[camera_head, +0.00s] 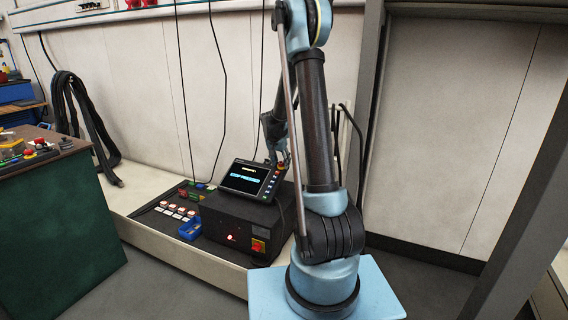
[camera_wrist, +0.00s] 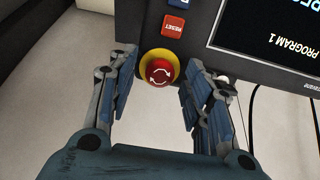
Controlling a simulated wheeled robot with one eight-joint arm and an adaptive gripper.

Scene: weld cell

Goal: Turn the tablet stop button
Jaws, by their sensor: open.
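The tablet (camera_head: 249,179) leans on a dark control box in the head view, with its screen lit. In the wrist view the tablet's screen (camera_wrist: 270,32) shows at the upper right. Its stop button (camera_wrist: 160,71) is a red knob with white turning arrows on a yellow ring. My gripper (camera_wrist: 160,78) is open, with one finger to the left of the button and the other to the right. The button lies between the fingertips; I cannot tell whether they touch it. In the head view my gripper (camera_head: 280,160) is at the tablet's right edge, partly covering it.
A red reset button (camera_wrist: 174,26) sits just above the stop button. The dark control box (camera_head: 235,222) stands on a pale ledge, beside a row of switches (camera_head: 177,209) and a blue tray (camera_head: 190,230). A green bench (camera_head: 60,225) stands at the left. Cables hang behind.

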